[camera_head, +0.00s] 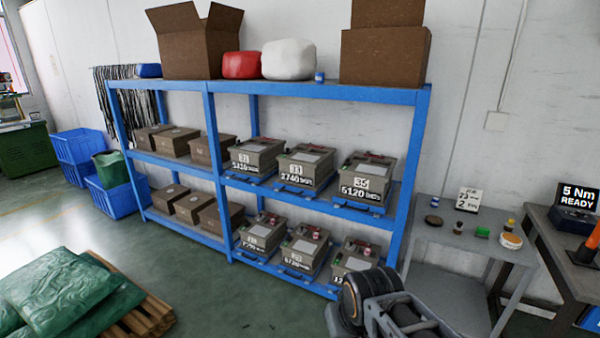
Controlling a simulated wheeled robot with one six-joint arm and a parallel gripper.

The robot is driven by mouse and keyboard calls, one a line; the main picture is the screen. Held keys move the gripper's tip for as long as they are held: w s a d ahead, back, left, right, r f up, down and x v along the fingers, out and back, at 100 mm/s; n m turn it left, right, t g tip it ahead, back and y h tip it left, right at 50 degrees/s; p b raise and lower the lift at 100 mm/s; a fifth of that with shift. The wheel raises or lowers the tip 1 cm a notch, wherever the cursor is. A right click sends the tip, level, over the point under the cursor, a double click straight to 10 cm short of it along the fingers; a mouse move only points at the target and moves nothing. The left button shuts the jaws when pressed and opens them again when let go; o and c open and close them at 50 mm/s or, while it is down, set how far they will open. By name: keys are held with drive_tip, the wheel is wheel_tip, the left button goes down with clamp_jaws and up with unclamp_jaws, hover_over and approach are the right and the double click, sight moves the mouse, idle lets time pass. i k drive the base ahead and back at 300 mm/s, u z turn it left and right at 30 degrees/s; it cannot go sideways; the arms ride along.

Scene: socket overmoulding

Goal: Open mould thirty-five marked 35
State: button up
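Mould thirty-five (368,182) is a grey-brown box on the middle shelf of the blue rack, at the right end of its row. Its front label reads 35 above a smaller number that looks like 5120. A light plate and some red show on its top. It looks shut and sits on a blue support. My arm shows at the bottom, in front of the rack's lower right, well below and apart from this mould. My gripper is not in view.
Similar moulds stand to its left, including one marked 33 (305,166), and on the lower shelf. The blue rack's right post (412,160) is close beside mould thirty-five. A grey table (455,285) with small items stands right.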

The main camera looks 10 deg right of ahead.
sight(366, 185)
drive_tip(key=z, duration=0.45)
drive_tip(key=i, duration=1.15)
drive_tip(key=u, duration=0.6)
